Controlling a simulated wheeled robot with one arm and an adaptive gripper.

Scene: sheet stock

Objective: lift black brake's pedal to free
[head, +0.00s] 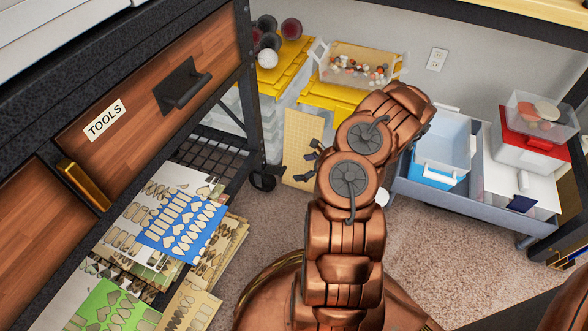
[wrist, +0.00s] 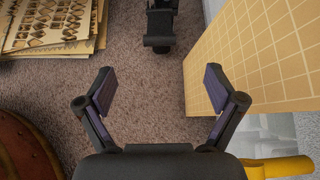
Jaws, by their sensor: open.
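The black brake (wrist: 160,20) is at the top middle of the wrist view, cut off by the frame edge. Its flat pedal (wrist: 157,42) points toward my gripper, just above the carpet. In the head view my gripper (head: 306,162) is right of the caster.
A tan gridded board (wrist: 255,55) leans close beside my right finger. Patterned sheets (wrist: 48,25) lie on the rack's lower shelf at the left. Yellow-lidded bins (head: 335,97) stand behind the board. A grey cart (head: 475,192) is at the right. Carpet (wrist: 150,75) is clear between the fingers.

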